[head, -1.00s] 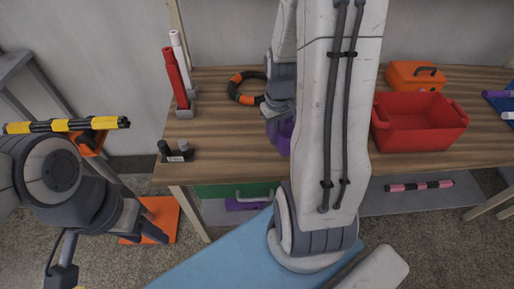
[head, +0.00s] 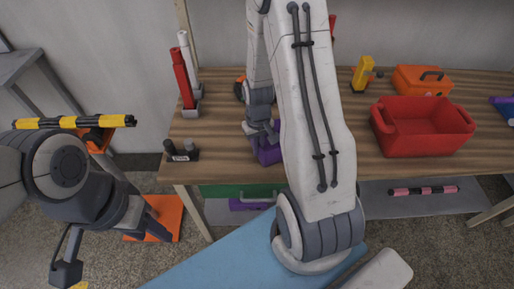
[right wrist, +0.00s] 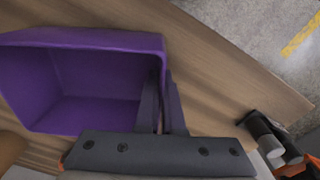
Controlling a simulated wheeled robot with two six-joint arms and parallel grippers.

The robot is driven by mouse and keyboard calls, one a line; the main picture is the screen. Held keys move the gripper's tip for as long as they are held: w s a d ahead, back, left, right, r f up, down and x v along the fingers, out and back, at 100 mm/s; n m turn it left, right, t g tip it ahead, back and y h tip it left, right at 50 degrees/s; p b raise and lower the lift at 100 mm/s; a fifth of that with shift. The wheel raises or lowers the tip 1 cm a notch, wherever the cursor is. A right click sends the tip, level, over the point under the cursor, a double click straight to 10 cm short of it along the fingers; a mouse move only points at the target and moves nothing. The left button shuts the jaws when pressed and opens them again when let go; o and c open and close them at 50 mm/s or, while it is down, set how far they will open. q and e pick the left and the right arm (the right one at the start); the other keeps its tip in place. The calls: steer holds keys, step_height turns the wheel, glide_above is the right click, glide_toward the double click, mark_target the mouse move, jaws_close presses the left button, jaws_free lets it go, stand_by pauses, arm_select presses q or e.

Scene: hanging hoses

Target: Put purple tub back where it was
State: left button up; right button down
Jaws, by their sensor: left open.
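The purple tub (head: 268,152) is at the table's middle front in the head view, partly hidden behind my right arm. In the right wrist view the tub (right wrist: 90,85) is open-topped, with its inside showing. My right gripper (right wrist: 163,85) is at the tub's right-hand wall, one finger inside and one outside, closed on the wall. In the head view my right gripper (head: 262,128) is at the tub's top edge. Whether the tub touches the table is hard to tell. My left gripper (head: 150,225) is open and empty, low in front of the table's left end.
The wooden table (head: 225,140) holds a red bin (head: 425,130), an orange toolbox (head: 421,80), a yellow object (head: 363,73), red and white tubes (head: 184,80) in a holder and a small dark-knobbed block (head: 181,152). A green case (head: 235,190) is below. Wood left of the tub is clear.

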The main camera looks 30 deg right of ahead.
steer(key=shift+f, duration=0.1)
steer(key=c, duration=1)
jaws_free()
steer(key=shift+c, duration=0.2)
step_height(320, 180, up, 12)
steer(key=shift+r, duration=0.15)
steer(key=s+a+r+n, duration=0.2)
steer(key=a, duration=0.5)
steer(key=s+a+r+n, duration=0.2)
steer(key=s+a+r, duration=0.1)
steer(key=a, duration=0.4)
steer(key=s+a+r+n+y, duration=0.1)
steer(key=s+a+r+n, duration=0.1)
steer(key=s+a+n, duration=0.3)
steer(key=s+a, duration=0.4)
steer(key=s, duration=0.3)
steer(key=shift+a, duration=0.2)
